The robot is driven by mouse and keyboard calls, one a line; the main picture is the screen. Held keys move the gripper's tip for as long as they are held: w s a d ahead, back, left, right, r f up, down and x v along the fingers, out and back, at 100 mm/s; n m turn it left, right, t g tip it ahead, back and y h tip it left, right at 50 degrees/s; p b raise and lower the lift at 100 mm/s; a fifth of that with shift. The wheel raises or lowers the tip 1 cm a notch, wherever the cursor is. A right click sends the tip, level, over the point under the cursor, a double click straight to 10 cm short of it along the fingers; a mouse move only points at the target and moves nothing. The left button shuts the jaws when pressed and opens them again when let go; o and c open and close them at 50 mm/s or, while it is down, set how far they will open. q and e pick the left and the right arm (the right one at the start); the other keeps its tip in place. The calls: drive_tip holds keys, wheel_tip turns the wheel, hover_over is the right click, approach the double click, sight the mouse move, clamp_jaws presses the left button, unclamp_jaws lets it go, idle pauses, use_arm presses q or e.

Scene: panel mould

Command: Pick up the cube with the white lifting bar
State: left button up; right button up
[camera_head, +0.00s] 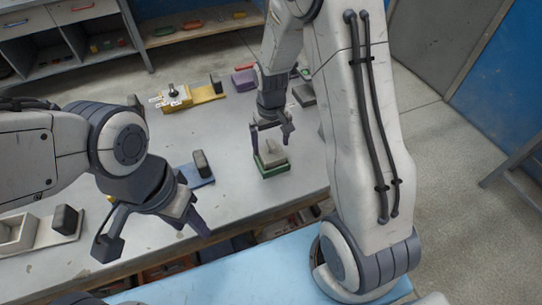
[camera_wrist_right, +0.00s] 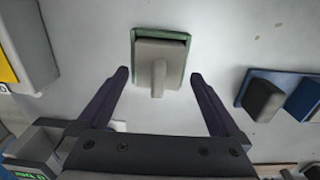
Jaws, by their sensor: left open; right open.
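A pale grey block with a light upright bar (camera_head: 272,155) sits in a green base on the table. The right wrist view also shows the block and its bar (camera_wrist_right: 158,78), with the green base (camera_wrist_right: 186,36) around it. My right gripper (camera_head: 271,144) is open just above it, and in the wrist view its fingers lie apart on either side of the bar, not touching it. My left gripper (camera_head: 155,240) is open and empty near the table's front edge, left of the green base. No other white-barred cube is clearly visible.
A blue base with a dark block (camera_head: 202,166) stands left of the green base. Behind are a yellow base (camera_head: 206,94), a purple block (camera_head: 244,79) and a grey block (camera_head: 305,95). A pale tray (camera_head: 16,234) lies at the far left.

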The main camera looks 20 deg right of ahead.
wheel_tip(320, 180, down, 4)
drive_tip(key=shift+w+f, duration=0.15)
drive_tip(key=c, duration=1.4)
